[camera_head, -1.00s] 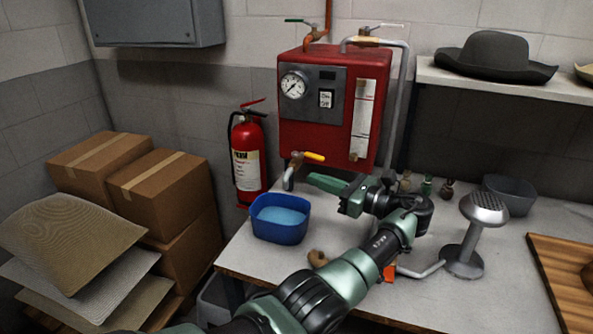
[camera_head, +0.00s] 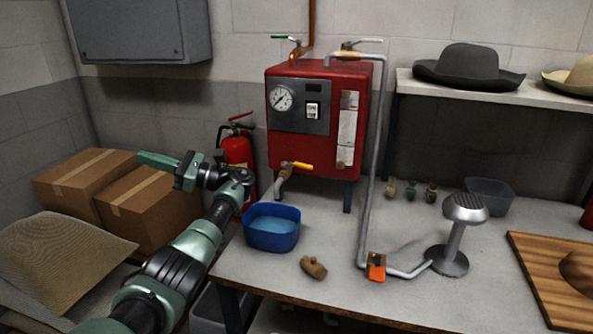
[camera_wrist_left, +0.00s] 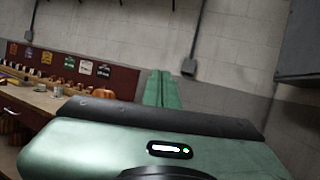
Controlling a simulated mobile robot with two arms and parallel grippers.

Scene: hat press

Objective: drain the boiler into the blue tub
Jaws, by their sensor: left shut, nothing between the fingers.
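The red boiler (camera_head: 352,120) stands on legs on the bench, with a gauge on its front. Its low drain tap (camera_head: 284,174) has a yellow handle (camera_head: 299,166) pointing right. The blue tub (camera_head: 271,240) stands on the bench below the tap's spout and holds light blue liquid. I cannot tell whether any liquid is running. My left gripper (camera_head: 148,159) is shut and empty, left of the boiler, above the cardboard boxes. Its closed green fingers show in the left wrist view (camera_wrist_left: 158,88). My right gripper is not in view.
A fire extinguisher (camera_head: 238,152) stands behind my left wrist. A grey pipe (camera_head: 368,190) runs from the boiler top down to an orange-tagged valve (camera_head: 376,267) and a steamer head (camera_head: 465,207). A brown object (camera_head: 313,267) lies in front of the tub. Cardboard boxes (camera_head: 85,180) are at left.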

